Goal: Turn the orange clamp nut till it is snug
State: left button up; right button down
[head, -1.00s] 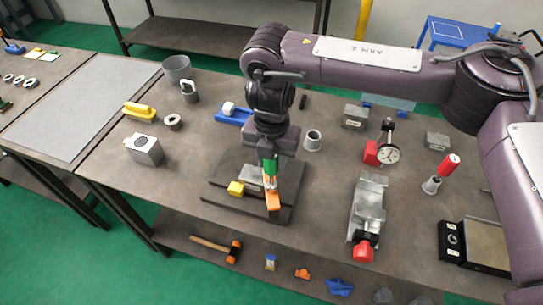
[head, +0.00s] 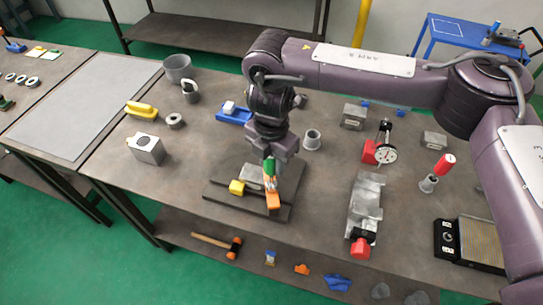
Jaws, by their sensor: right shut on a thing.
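The orange clamp nut (head: 273,201) is at the front right of a dark stepped fixture plate (head: 222,193) on the bench. The fingertips are small and partly hidden by the wrist and a green part. A grey block (head: 251,174) and a yellow block (head: 237,187) sit on the fixture just left of the gripper. My left gripper is not in view.
A grey vise with a red knob (head: 361,248) and a dial gauge (head: 386,154) stand to the right. A grey ring (head: 312,139) stands behind the fixture.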

jog(key=shift+m, duration=0.4)
jog(key=shift+r+m+p, duration=0.1)
jog(key=shift+m+p, duration=0.7)
jog(key=shift+m, duration=0.1)
jog(key=shift+m+p, duration=0.35)
jog(key=shift+m, duration=0.45)
